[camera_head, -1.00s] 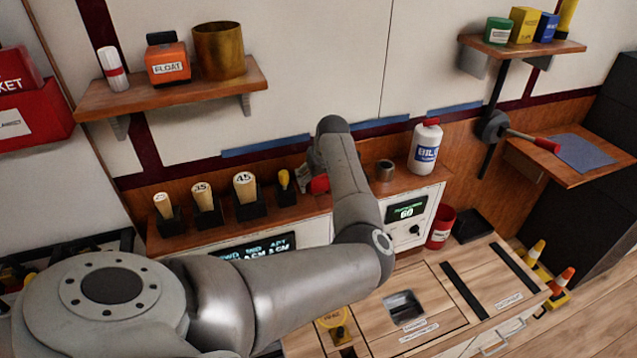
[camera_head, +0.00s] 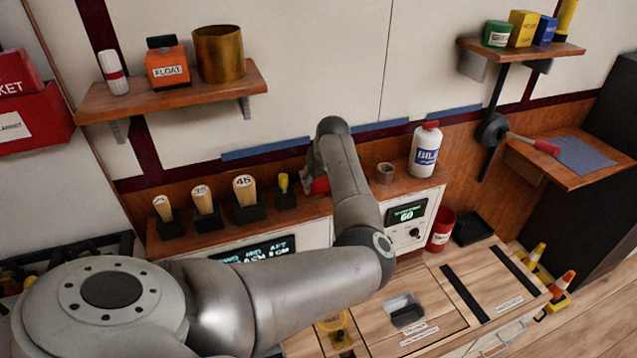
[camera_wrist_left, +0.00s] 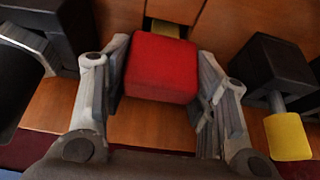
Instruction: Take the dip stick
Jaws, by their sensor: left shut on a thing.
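A red block-shaped grip (camera_wrist_left: 162,68) sits between the two fingers of my left gripper (camera_wrist_left: 160,85) in the left wrist view, and the gripper is shut on it. A short brass-coloured piece (camera_wrist_left: 168,28) shows just beyond the red grip; this may be the dip stick, but its lower part is hidden. In the head view the left gripper (camera_head: 312,168) is at the wooden ledge, mostly behind my own arm, with a bit of the red grip (camera_head: 320,186) showing. A yellow-topped stick (camera_head: 284,184) stands in a black holder to its left. My right gripper is not in view.
Several numbered wooden-handled pieces (camera_head: 246,190) stand in black holders along the ledge to the left. A grey-brown cup (camera_head: 385,174) and a white-and-blue bottle (camera_head: 425,150) stand to the right. A shelf (camera_head: 170,103) hangs above left.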

